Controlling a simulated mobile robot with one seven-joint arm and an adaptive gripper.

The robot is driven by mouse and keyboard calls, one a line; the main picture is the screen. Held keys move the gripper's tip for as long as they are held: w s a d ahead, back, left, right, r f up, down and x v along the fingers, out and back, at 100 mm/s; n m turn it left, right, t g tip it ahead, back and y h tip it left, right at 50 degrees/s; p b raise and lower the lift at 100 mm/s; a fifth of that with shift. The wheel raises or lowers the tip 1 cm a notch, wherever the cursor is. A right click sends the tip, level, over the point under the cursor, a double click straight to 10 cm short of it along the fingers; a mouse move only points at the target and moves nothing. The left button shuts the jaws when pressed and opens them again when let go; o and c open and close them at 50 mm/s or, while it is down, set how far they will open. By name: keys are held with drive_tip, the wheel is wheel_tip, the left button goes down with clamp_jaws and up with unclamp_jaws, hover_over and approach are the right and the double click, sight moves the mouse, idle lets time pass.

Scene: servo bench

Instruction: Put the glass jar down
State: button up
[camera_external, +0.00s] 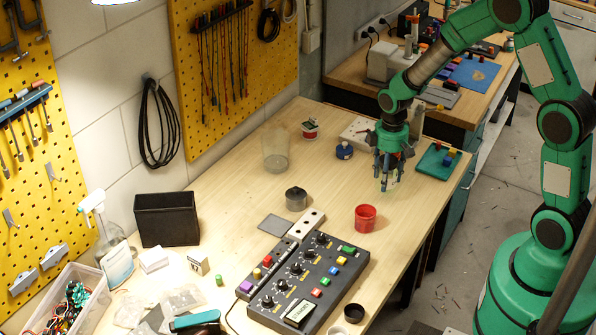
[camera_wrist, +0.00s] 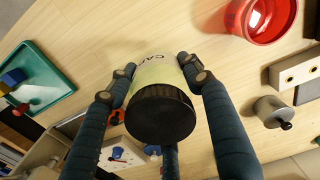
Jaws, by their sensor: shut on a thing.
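My gripper (camera_external: 388,176) hangs fingers-down above the right part of the wooden bench, behind the red cup. In the wrist view my gripper (camera_wrist: 162,80) has its dark jointed fingers closed around a jar with a black lid (camera_wrist: 161,114) and a pale, lettered label (camera_wrist: 157,71). The lid faces the camera. In the external view the fingers mostly hide the jar, and I cannot tell whether its base touches the bench.
A red cup (camera_external: 365,219) stands in front of my gripper. A green tray (camera_external: 428,167) with blocks lies to the right, a blue round item (camera_external: 344,151) to the left. A clear cylinder (camera_external: 275,152), grey pot (camera_external: 296,199) and control panel (camera_external: 311,285) stand farther left and forward.

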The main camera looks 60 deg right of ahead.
drive_tip(key=shift+w+d+f, duration=0.1)
drive_tip(key=shift+w+d, duration=0.15)
drive_tip(key=shift+w, duration=0.65)
drive_tip(key=shift+w+d+f, duration=0.1)
drive_tip(key=shift+w+d, duration=0.1)
drive_tip(key=shift+w, duration=0.65)
drive_tip(key=shift+f+b, duration=0.35)
drive_tip(key=shift+f, duration=1.35)
drive_tip(key=shift+f, duration=0.1)
drive_tip(key=o, duration=1.2)
drive_tip(key=shift+o, duration=0.2)
